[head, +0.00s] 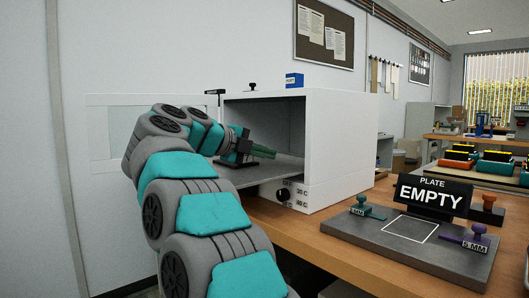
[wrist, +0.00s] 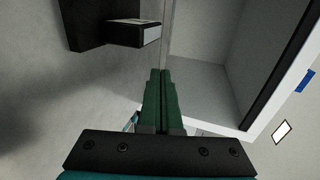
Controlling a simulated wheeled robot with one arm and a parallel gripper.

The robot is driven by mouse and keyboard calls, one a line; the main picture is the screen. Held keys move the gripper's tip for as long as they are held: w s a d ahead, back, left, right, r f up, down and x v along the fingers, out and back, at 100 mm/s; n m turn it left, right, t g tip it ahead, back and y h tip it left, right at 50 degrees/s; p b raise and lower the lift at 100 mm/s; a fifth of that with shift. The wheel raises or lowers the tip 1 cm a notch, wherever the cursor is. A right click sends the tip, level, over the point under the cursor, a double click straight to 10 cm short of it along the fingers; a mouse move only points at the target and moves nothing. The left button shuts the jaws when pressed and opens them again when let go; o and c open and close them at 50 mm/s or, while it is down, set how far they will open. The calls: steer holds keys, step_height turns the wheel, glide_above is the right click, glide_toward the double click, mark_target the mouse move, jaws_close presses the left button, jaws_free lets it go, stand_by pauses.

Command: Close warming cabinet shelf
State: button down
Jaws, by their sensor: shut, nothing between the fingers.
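The white warming cabinet (head: 340,150) stands on the wooden bench with its front open. Its grey shelf (head: 275,172) shows low in the opening; how far it sticks out is hard to tell. My gripper (head: 272,153) is at the opening, just above the shelf, with its green fingers shut and empty. In the wrist view the fingers (wrist: 160,72) lie together, pointing into the picture beside the pale cabinet interior (wrist: 205,45). A black block with a pale face (wrist: 135,33) lies beyond them to the left. Contact between fingers and shelf cannot be told.
A white-framed panel with a pane (head: 100,130) stands left, behind my arm. A blue box (head: 294,80) sits on the cabinet. Right of it on the bench (head: 300,235) are a grey plate station (head: 375,238) and a black "PLATE EMPTY" sign (head: 432,196).

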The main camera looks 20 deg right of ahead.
mark_target(294, 163)
steer(key=x, duration=0.9)
steer(key=shift+d+r, duration=0.1)
steer(key=shift+r, duration=0.3)
steer(key=shift+w+d, duration=0.2)
steer(key=shift+d, duration=0.3)
steer(key=shift+d+r+p, duration=0.1)
steer(key=shift+d+p, duration=0.05)
steer(key=shift+p, duration=0.15)
